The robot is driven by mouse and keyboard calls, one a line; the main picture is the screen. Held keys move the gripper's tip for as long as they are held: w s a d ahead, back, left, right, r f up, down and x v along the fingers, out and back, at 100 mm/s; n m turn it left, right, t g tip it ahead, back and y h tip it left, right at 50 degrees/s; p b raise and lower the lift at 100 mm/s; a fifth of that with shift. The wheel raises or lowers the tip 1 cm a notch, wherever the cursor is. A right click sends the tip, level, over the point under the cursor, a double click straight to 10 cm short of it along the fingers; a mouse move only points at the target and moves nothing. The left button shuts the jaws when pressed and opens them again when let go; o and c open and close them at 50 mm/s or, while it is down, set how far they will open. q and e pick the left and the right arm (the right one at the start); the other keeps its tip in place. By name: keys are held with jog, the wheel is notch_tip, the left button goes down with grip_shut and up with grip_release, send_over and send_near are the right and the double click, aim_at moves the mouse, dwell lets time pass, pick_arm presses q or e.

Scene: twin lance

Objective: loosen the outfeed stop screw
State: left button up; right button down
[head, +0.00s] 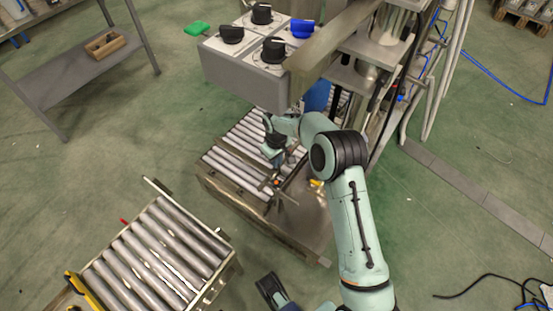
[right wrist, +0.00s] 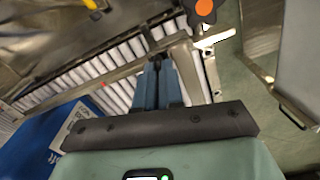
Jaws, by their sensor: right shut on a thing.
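My right gripper (head: 277,168) reaches down over the roller conveyor under the control box. In the right wrist view its blue fingers (right wrist: 157,80) are together, with their tips at a metal bar (right wrist: 120,72) across the rollers. They are shut on a small dark part at that bar, mostly hidden between them. A black knob with an orange centre (right wrist: 204,8) stands beyond the fingertips, apart from them; its orange spot also shows in the head view (head: 276,181). I cannot tell whether it is the stop screw. My left gripper (head: 270,288) is low at the bottom edge, only partly visible.
The grey control box (head: 245,72) with black and blue knobs overhangs the conveyor (head: 225,170). A second roller conveyor (head: 155,255) stands at lower left, with a gap between. A shelf with a wooden tray (head: 105,44) is at upper left. Cables lie on the floor at right.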

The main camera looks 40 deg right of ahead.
pick_arm(q)
jog(key=shift+s+d+r, duration=0.15)
jog(key=shift+s+r, duration=0.15)
jog(key=shift+s, duration=0.1)
pick_arm(e)
jog(key=shift+n, duration=2.2)
jog(key=c, duration=1.3)
grip_release()
jog(key=shift+o, duration=0.2)
jog(key=shift+r, duration=0.1)
